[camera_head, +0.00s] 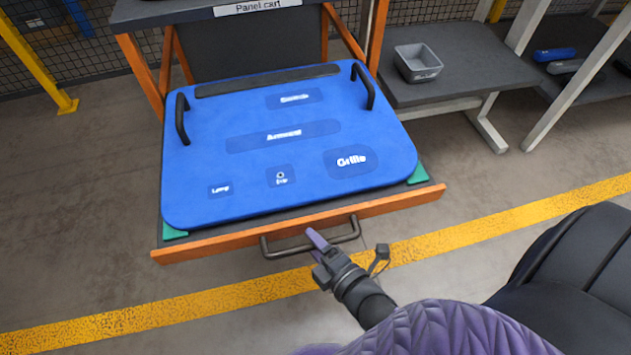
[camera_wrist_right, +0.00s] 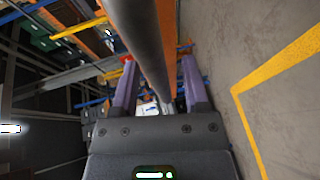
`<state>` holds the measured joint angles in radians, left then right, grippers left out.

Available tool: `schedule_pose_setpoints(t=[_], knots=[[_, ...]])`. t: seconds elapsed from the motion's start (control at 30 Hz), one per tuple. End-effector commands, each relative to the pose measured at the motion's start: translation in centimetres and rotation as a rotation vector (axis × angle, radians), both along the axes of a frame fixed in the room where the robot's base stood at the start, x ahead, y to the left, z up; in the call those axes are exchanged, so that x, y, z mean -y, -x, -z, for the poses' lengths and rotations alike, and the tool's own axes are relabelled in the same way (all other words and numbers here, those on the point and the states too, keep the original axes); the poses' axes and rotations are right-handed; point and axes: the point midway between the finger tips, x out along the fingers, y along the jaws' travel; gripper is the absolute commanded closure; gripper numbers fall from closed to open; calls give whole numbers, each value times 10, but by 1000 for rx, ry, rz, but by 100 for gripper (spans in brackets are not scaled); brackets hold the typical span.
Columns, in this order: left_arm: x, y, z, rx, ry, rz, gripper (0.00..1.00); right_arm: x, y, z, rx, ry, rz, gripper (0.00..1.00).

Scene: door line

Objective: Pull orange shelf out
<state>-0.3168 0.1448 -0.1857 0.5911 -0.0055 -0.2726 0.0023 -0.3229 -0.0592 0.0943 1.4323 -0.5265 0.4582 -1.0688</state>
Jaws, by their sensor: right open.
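The orange-fronted shelf (camera_head: 205,244) stands out from the panel cart (camera_head: 257,8) and carries a blue panel (camera_head: 210,145). A dark bar handle (camera_head: 288,252) is on its front edge. My right gripper (camera_head: 315,238) is at the middle of this handle, its purple fingers open. In the right wrist view, the handle (camera_wrist_right: 140,40) runs as a dark bar between the spread fingers of the gripper (camera_wrist_right: 158,68); I cannot tell whether they touch it. My left gripper is not in view.
A grey table (camera_head: 465,75) with a grey bin (camera_head: 417,63) stands right of the cart. A yellow post (camera_head: 38,60) is at the left. A yellow floor line (camera_head: 200,312) crosses in front of the shelf. The floor at the left is clear.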

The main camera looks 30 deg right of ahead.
Motion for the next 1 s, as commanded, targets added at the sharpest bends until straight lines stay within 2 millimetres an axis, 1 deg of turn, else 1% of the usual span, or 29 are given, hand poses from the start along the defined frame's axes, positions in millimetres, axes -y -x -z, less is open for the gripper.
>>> schedule_pose_setpoints(t=[0.07,0.17,0.4,0.53,0.67,1.0], knots=[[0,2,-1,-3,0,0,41,0,0,0,0,0,0,42],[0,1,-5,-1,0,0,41,1,11,-4,-1,0,0,42],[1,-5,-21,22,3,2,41,8,70,-15,-3,0,1,42],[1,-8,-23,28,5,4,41,11,90,-18,-1,-1,1,42],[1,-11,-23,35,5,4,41,12,97,-18,0,-1,0,42],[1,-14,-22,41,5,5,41,12,97,-18,0,0,0,42]])
